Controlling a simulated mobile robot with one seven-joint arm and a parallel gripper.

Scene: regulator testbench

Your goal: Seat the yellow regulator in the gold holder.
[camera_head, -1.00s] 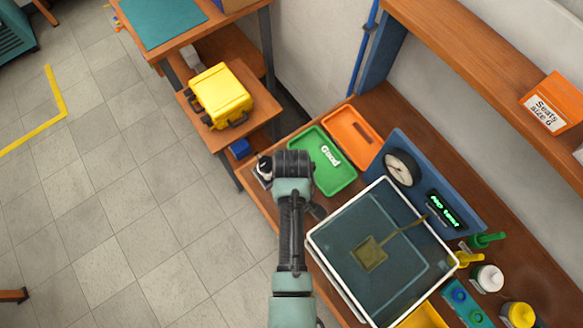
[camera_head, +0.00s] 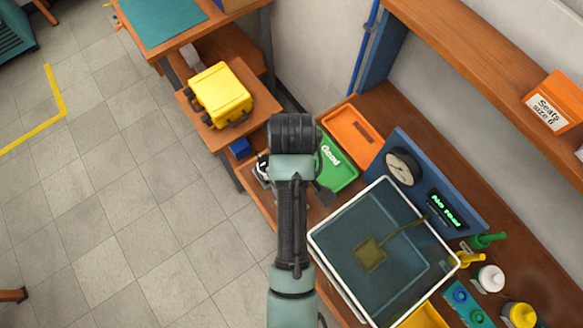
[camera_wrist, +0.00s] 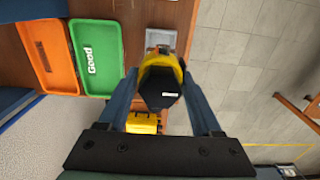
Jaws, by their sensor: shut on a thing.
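In the wrist view, the yellow regulator (camera_wrist: 177,62) with its black, many-sided cap is between the two fingers of my gripper (camera_wrist: 159,84), which is shut on it. The regulator is seen from the cap end, and its far end is hidden. In the head view, my wrist hides the fingers and regulator. A gold-olive square fixture (camera_head: 370,252) with a tube lies in the water tank; I cannot tell whether it is the gold holder. A small grey square piece (camera_wrist: 160,38) is on the bench beyond the regulator in the wrist view.
A green tray marked Good (camera_head: 334,163) and an orange tray (camera_head: 353,133) lie beside my wrist. The white-rimmed tank (camera_head: 316,240), gauge panel (camera_head: 400,165) and bottles (camera_head: 489,278) stand to the right. A yellow case (camera_head: 221,93) sits on a side shelf.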

